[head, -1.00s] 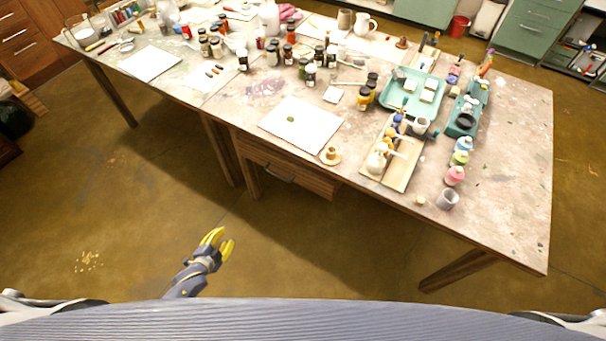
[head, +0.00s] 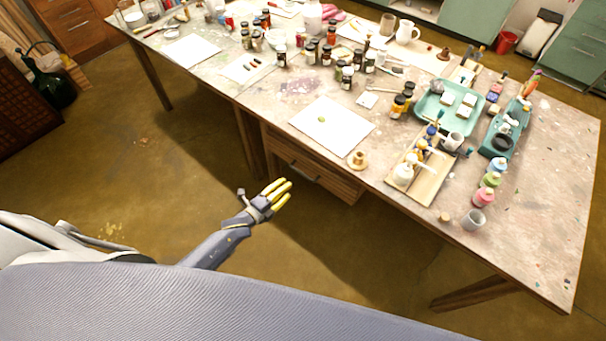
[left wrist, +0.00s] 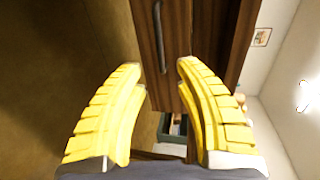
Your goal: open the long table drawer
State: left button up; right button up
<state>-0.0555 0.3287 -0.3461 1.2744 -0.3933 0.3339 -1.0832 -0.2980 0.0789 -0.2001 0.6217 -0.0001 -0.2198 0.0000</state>
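The long wooden drawer (head: 325,183) sits under the front edge of the paint-stained table (head: 240,84) and looks shut. Its dark handle (head: 305,174) is on the front face. My left gripper (head: 283,192) is in front of and below the drawer, apart from it, with its yellow fingers spread. In the left wrist view my left gripper (left wrist: 158,75) is open and empty. The drawer front (left wrist: 180,50) and the upright-looking handle (left wrist: 159,38) lie beyond the fingertips, roughly between them. My right gripper is not in view.
The tabletop carries a white paper sheet (head: 332,126), a small tan pot (head: 357,160), a wooden tray (head: 425,182) and several paint bottles. A table leg (head: 250,145) stands left of the drawer. The floor in front is clear.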

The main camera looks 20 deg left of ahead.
aim_at(303, 174)
pick_arm(q)
jog(key=x, duration=1.1)
jog(key=shift+d, duration=0.15)
grip_shut()
dwell(0.4)
